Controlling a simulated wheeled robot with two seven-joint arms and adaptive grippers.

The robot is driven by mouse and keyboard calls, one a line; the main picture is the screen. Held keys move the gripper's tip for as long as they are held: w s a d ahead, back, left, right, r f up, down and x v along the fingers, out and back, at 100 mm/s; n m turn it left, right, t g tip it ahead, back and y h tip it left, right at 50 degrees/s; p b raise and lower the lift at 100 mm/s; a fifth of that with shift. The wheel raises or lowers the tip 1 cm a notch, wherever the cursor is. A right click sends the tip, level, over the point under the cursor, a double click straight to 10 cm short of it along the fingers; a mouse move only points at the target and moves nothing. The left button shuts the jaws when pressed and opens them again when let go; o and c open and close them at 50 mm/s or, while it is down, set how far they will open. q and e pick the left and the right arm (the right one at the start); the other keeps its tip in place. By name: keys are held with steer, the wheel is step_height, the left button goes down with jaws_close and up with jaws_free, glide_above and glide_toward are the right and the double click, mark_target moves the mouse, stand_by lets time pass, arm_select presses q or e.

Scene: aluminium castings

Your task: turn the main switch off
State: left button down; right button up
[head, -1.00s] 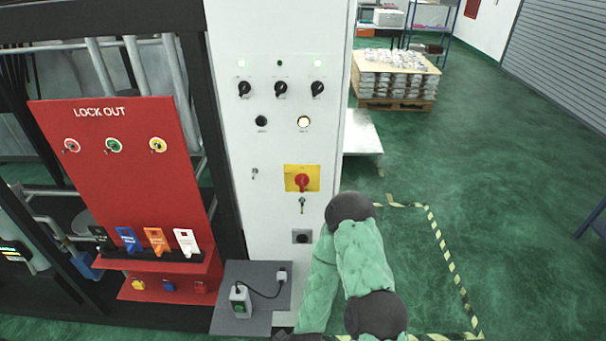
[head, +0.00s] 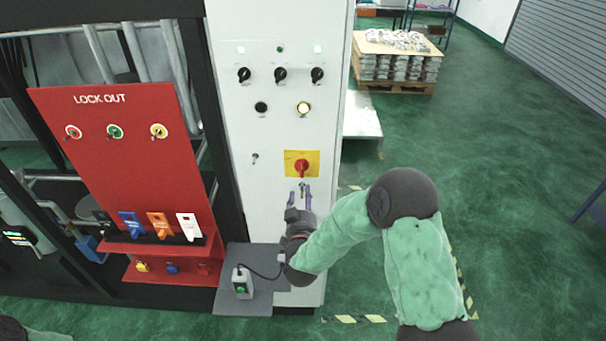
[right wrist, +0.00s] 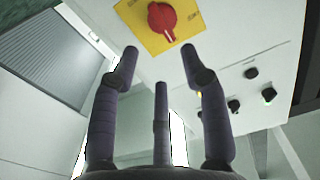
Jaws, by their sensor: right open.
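The main switch is a red rotary knob (head: 302,167) on a yellow plate (head: 313,156), on the front of the white cabinet (head: 230,120). In the right wrist view the knob (right wrist: 162,18) is at the top, just beyond the fingers, with its white mark toward the lower right. My right gripper (head: 300,190) is open and empty just below the yellow plate; its fingers (right wrist: 160,65) are spread apart and do not appear to touch the knob. My left gripper is not in view; only a bit of green arm shows at the lower left corner.
A red lock-out board (head: 110,160) with padlocks and tags stands left of the cabinet. Black selector knobs (head: 280,75) and lamps sit above the switch. A grey shelf (head: 262,298) with a small button box (head: 242,282) juts out below. The floor at right is open.

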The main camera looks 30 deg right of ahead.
mark_target(303, 171)
steer(key=p+x, duration=0.2)
steer(key=x, duration=0.8)
steer(key=shift+w+d+r+p, duration=0.1)
steer(key=shift+w+d+p, duration=0.15)
steer(key=shift+p, duration=0.1)
jaws_close()
